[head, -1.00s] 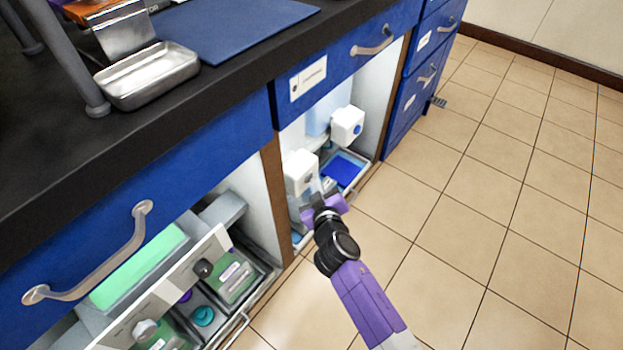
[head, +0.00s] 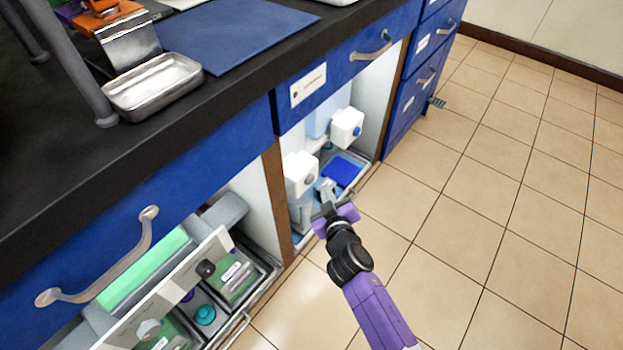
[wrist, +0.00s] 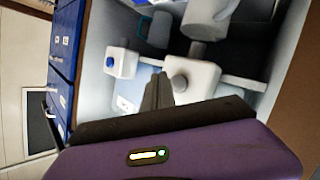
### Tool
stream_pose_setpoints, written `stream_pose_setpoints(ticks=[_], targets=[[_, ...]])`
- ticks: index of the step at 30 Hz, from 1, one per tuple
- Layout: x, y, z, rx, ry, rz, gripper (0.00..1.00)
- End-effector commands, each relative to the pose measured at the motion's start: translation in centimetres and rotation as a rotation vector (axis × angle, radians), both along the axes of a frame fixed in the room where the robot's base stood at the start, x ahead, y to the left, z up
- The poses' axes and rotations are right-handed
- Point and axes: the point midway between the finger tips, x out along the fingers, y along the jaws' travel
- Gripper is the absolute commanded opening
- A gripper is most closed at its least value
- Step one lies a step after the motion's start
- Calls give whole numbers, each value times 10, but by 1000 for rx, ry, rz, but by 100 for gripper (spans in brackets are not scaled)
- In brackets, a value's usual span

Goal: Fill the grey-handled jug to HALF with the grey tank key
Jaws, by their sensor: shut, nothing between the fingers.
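The grey tank key (head: 309,178) is a round grey knob on a white tap block (head: 297,165) in the open right cabinet bay. It also shows in the wrist view (wrist: 180,83). Below the block, a pale, clear jug (head: 301,212) shows in part; its handle cannot be made out in the head view. The wrist view shows a pale grey cylindrical vessel (wrist: 204,26), perhaps this jug. My gripper (head: 327,190), purple with dark fingers, is shut and empty in front of the bay. In the wrist view its fingertips (wrist: 158,82) appear beside the grey key, apparently apart from it.
A second white tap block (head: 347,123) with a blue key stands deeper right, above a blue pad (head: 338,172). A drawer handle (head: 105,265) juts out. The tiled floor (head: 500,220) is clear.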

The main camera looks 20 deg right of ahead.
Motion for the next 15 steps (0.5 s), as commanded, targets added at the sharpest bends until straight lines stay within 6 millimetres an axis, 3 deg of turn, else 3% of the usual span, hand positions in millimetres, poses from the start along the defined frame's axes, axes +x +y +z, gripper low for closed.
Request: stream_pose_setpoints(ticks=[9,15], targets=[[-23,-17,2,2,0,-2,0],[-28,-21,1,1,-1,-1,0]])
